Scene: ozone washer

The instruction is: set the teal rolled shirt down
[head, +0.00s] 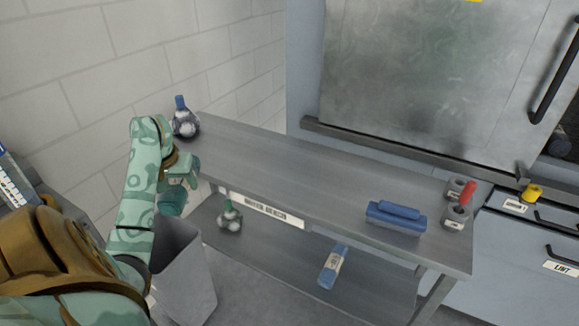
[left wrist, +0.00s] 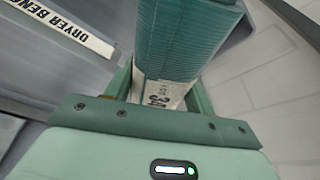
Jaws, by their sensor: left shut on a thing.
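The teal rolled shirt (head: 172,203) hangs below my left gripper (head: 181,184), beside the left end of the grey bench (head: 290,168) and above the grey bin (head: 190,285). In the left wrist view the teal rolled shirt (left wrist: 190,40) is ribbed, with a pale printed tag at its near end. My left gripper (left wrist: 160,95) is shut on it, one finger on each side. The roll's far end runs out of the wrist view, and my gripper hides part of it in the head view. My right gripper is not in view.
A blue-capped bottle (head: 185,122) stands at the bench's far left end. A blue block-like object (head: 396,217) and a red-handled control (head: 464,195) are at the right. The lower shelf holds a green-topped bottle (head: 230,217) and a blue-and-white roll (head: 332,268). The bench top's middle is clear.

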